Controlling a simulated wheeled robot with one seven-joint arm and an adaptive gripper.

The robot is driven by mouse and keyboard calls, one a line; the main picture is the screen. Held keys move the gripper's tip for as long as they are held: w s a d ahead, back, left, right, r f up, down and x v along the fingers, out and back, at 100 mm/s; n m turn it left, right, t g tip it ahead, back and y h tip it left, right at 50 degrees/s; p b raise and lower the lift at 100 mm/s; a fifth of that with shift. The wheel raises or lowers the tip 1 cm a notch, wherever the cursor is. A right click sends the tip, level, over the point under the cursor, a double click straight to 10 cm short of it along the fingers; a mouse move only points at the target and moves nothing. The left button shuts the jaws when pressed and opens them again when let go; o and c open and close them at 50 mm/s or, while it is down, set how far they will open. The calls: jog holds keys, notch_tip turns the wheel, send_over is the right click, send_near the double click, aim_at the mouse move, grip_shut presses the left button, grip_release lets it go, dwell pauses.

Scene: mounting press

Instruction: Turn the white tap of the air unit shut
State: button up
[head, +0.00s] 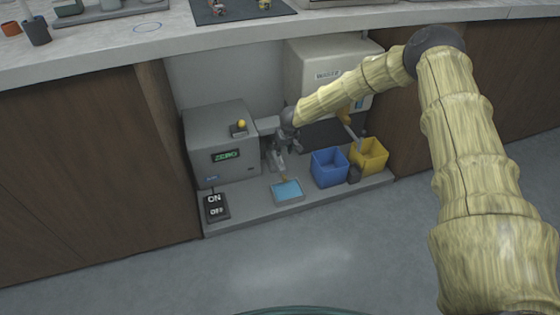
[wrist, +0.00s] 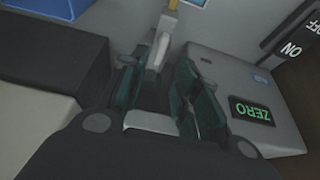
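My gripper (head: 284,152) is low in the recess, just right of the grey unit (head: 222,145) with the green ZERO display. In the wrist view my gripper (wrist: 158,78) has its dark green fingers apart. A pale grey-white upright piece (wrist: 160,45) shows between and beyond the fingertips, with a yellow part at its far end. It may be the white tap, but I cannot tell for sure. In the head view its pale lower part (head: 279,162) shows below my gripper. Whether the fingers touch it is not clear.
A blue-topped tray (head: 288,191) lies in front. A blue bin (head: 329,168) and a yellow bin (head: 369,156) stand at right. A white box (head: 325,70) hangs behind my arm. An ON/OFF switch (head: 216,207) is at front left. The counter (head: 110,40) overhangs the recess.

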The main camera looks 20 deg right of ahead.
aim_at(280, 161)
jog(key=b+x, duration=0.4)
jog(key=x, duration=0.6)
jog(key=shift+s, duration=0.1)
grip_shut()
